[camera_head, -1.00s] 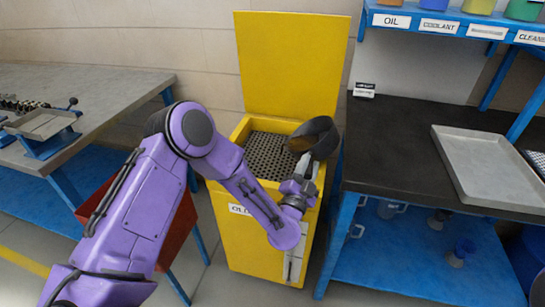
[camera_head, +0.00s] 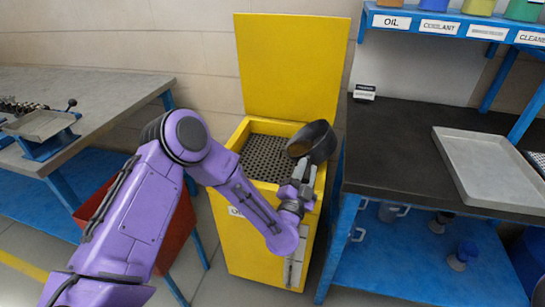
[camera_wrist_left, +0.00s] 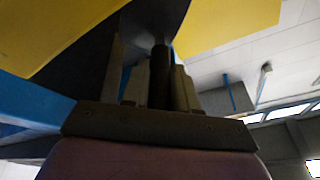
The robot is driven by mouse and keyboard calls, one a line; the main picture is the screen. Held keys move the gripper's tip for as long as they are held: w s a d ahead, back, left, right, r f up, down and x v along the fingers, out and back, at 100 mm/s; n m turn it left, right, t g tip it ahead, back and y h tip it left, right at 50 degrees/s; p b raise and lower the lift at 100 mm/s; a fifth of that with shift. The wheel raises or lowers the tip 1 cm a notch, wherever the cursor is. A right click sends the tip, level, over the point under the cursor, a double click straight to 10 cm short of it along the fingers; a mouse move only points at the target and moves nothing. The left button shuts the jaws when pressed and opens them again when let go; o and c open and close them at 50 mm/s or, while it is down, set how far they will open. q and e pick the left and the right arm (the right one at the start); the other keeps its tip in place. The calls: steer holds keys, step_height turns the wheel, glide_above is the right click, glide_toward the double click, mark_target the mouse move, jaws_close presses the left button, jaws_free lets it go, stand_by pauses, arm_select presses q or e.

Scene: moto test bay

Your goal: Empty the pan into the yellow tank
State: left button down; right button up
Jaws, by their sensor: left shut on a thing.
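The dark pan (camera_head: 314,141) is tilted over the right side of the yellow tank (camera_head: 262,245), above its perforated grate (camera_head: 265,158). The pan's opening faces left and towards the grate; I cannot tell whether anything is left inside. My left gripper (camera_head: 304,170) is shut on the pan's handle, just below the pan, near the tank's right rim. In the left wrist view the dark handle (camera_wrist_left: 159,63) stands between the fingers. My right gripper is not in view.
The tank's yellow lid (camera_head: 292,65) stands open behind the grate. A black-topped bench (camera_head: 400,140) with a grey tray (camera_head: 485,165) is close on the right. A grey table (camera_head: 110,90) and a red bin (camera_head: 178,235) are on the left.

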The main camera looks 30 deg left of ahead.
arm_select(q)
steer(key=shift+s+a+f+n+y+b, duration=0.1)
steer(key=shift+a+n+y+b, duration=0.3)
steer(key=shift+n, duration=0.4)
stand_by(0.6)
